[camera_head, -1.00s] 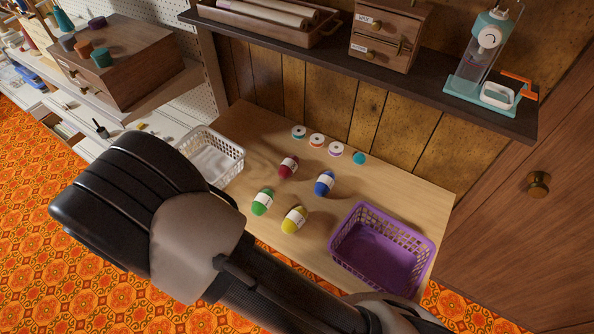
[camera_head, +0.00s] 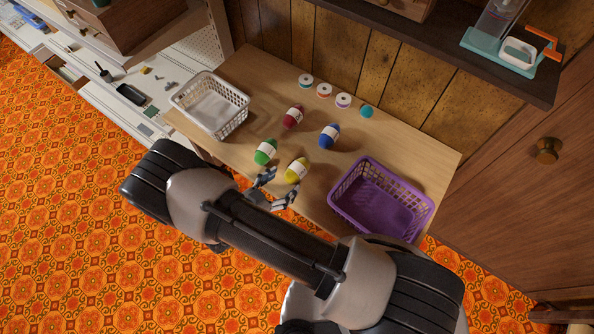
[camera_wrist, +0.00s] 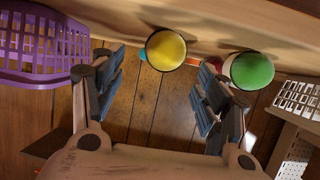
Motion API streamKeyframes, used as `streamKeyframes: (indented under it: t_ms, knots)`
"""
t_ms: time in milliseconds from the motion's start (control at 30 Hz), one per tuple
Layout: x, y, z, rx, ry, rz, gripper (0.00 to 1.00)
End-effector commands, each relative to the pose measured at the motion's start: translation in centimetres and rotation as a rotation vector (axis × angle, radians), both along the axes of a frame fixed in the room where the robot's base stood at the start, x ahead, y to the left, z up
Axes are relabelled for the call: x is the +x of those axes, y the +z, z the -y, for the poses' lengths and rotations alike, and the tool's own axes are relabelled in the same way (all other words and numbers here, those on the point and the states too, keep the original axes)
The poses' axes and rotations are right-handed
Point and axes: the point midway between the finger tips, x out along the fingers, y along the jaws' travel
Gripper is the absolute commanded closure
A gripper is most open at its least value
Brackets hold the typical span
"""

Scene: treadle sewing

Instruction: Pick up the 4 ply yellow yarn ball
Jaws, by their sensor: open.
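The yellow yarn ball (camera_head: 297,170), with a white label band, lies on the wooden table near its front edge. It also shows end-on in the wrist view (camera_wrist: 166,50), between and beyond my fingers. My gripper (camera_head: 277,189) is open and empty at the table's front edge, just short of the yellow ball and apart from it. In the wrist view my gripper (camera_wrist: 160,95) has its fingers spread wide. The green yarn ball (camera_head: 265,151) lies just left of the yellow one, and in the wrist view (camera_wrist: 252,70) it sits by the right finger.
A red ball (camera_head: 293,117) and a blue ball (camera_head: 329,135) lie behind. A purple basket (camera_head: 345,209) stands at right, a white basket (camera_head: 243,115) at left. Small spools (camera_head: 324,90) line the back. A shelf (camera_head: 420,45) overhangs the rear.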

Motion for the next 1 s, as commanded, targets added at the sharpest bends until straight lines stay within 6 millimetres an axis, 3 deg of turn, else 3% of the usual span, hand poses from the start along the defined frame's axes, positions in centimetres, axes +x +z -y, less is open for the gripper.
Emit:
streamKeyframes:
  t_ms: [600,867,1000]
  knots:
    - [4.9,-2.4,4.0,0.001,-0.001,0.0,0.32]
    - [5.1,-2.4,4.1,0.002,0.001,0.0,0.32]
    - [5.1,-2.4,4.1,0.002,0.001,0.0,0.4]
